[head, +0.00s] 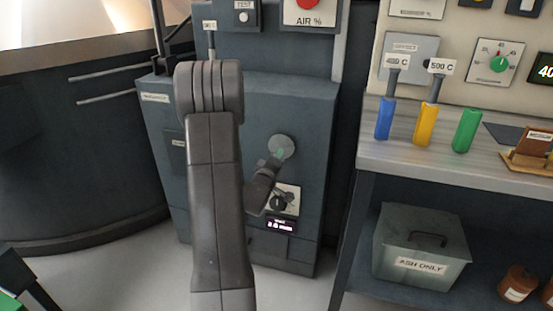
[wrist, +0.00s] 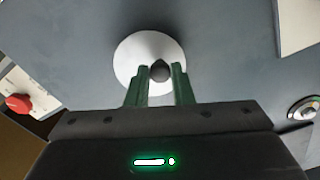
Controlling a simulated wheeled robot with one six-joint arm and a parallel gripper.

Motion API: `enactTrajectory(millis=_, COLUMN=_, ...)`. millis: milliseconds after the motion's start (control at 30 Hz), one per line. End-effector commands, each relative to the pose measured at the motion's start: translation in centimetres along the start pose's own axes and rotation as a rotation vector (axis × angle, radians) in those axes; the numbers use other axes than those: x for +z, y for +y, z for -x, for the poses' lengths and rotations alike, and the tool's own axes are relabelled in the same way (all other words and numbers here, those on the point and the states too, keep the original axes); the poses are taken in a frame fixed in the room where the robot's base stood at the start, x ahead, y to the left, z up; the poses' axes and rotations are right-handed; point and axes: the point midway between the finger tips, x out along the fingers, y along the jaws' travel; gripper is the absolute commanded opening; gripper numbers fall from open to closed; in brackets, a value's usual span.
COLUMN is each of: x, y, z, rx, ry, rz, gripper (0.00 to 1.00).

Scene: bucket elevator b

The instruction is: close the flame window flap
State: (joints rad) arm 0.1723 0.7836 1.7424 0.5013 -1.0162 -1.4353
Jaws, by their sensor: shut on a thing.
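The flame window flap is a round, pale grey disc (head: 287,143) on the front of the dark grey cabinet. In the wrist view the disc (wrist: 133,58) looks nearly white, with a small dark knob (wrist: 160,68) at its middle. My gripper (head: 277,155) reaches the disc from the lower left. In the wrist view its green fingers (wrist: 160,76) stand on either side of the knob, shut on it. The fingertips cover part of the knob and the lower part of the disc.
Below the disc are a switch plate (head: 283,199) and a small lit display (head: 280,225). A bench (head: 480,170) with coloured holders stands at the right, an ash box (head: 420,245) beneath it. A red button (wrist: 19,103) shows at left in the wrist view.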

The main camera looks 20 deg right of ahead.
Motion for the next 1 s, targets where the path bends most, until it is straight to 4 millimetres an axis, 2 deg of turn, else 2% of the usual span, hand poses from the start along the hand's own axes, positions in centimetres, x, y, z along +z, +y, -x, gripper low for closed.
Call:
enactTrajectory(millis=200, x=0.1, y=-0.1, z=0.1, rx=-0.003, ry=-0.002, rz=0.001, gripper=0.0)
enactTrajectory(millis=233, x=0.1, y=-0.1, z=0.1, rx=-0.003, ry=-0.002, rz=0.001, gripper=0.25)
enactTrajectory(millis=300, x=0.1, y=-0.1, z=0.1, rx=-0.002, ry=-0.002, rz=0.001, gripper=0.38)
enactTrajectory(millis=333, x=0.1, y=-0.1, z=0.1, rx=-0.002, ry=-0.002, rz=0.0, gripper=0.42)
enactTrajectory(millis=600, x=0.1, y=0.0, z=0.1, rx=-0.001, ry=-0.001, rz=-0.001, gripper=0.42)
enactTrajectory(millis=733, x=0.0, y=0.0, z=0.8, rx=-0.002, ry=-0.001, rz=0.0, gripper=0.42)
enactTrajectory(millis=867, x=-0.1, y=0.1, z=3.0, rx=-0.003, ry=-0.001, rz=0.001, gripper=0.42)
enactTrajectory(millis=1000, x=-0.1, y=0.0, z=6.3, rx=-0.005, ry=0.001, rz=0.001, gripper=0.42)
